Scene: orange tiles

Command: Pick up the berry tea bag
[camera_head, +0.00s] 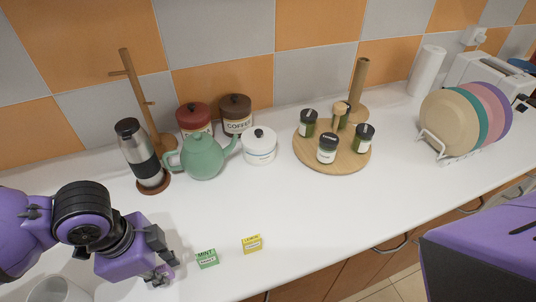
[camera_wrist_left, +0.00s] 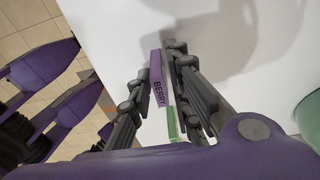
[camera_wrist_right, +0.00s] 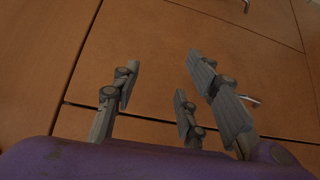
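The berry tea bag (camera_wrist_left: 157,80) is a small purple packet marked BERRY in the left wrist view. It lies between the fingers of my left gripper (camera_wrist_left: 157,62), which are close together, one on each side of it. I cannot tell whether both fingers press on it. In the head view my left gripper (camera_head: 162,259) is low at the counter's front left and hides most of the packet. My right gripper (camera_wrist_right: 162,68) is open and empty, in front of brown cabinet fronts.
A green mint tea bag (camera_head: 207,259) stands close to the right of my left gripper. A yellow tea bag (camera_head: 252,244) stands further right. A cup (camera_head: 60,290) is at the lower left. A green teapot (camera_head: 203,158) stands behind. The middle of the counter is clear.

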